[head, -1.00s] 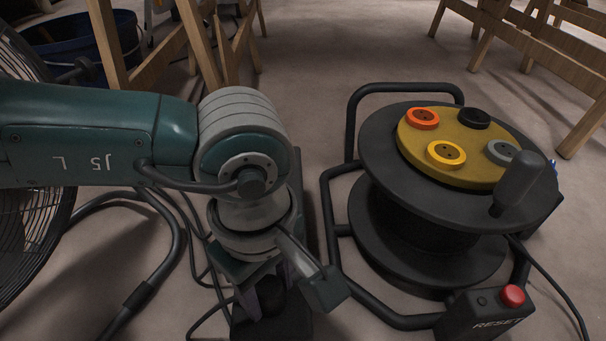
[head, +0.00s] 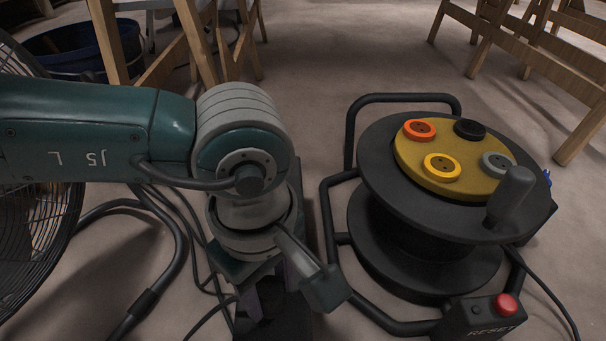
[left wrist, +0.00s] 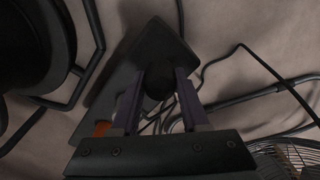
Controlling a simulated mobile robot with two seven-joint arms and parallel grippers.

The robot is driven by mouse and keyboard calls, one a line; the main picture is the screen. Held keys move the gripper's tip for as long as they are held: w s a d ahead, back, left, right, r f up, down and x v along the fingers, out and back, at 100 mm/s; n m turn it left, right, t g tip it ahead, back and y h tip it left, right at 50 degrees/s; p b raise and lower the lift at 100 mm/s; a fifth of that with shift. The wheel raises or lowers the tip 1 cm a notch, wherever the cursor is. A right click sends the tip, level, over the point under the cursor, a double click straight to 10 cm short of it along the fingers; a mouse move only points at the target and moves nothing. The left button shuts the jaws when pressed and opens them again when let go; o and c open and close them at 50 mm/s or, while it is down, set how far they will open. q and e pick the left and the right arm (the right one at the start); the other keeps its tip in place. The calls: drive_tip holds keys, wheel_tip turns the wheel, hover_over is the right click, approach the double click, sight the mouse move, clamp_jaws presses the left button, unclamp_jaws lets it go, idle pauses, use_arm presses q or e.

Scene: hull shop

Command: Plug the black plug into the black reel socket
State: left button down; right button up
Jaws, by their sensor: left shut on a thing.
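The cable reel (head: 375,150) stands at right with a yellow-olive socket plate (head: 445,188) on top. The black reel socket (head: 470,129) is at the plate's far right edge, beside orange, yellow and grey sockets, and looks empty. My left gripper (head: 270,300) points down left of the reel, mostly covered by its wrist. In the left wrist view its purple fingers (left wrist: 160,100) are shut on a dark rounded thing (left wrist: 158,78), apparently the black plug. A dark block (left wrist: 165,40) is behind it; I cannot tell whether they touch. My right gripper is out of view.
A black frame surrounds the reel, with a crank knob (head: 511,196) above its flange and a red-button reset box (head: 485,315) in front. A fan (head: 40,220) and loose cables lie left. Wooden trestles (head: 590,125) and a blue bucket (head: 70,50) stand behind.

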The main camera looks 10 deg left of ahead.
sight(267, 287)
use_arm(q)
wheel_tip(267, 287, up, 18)
drive_tip(key=p, duration=1.1)
drive_tip(key=shift+f, duration=0.2)
drive_tip(key=shift+f, duration=0.1)
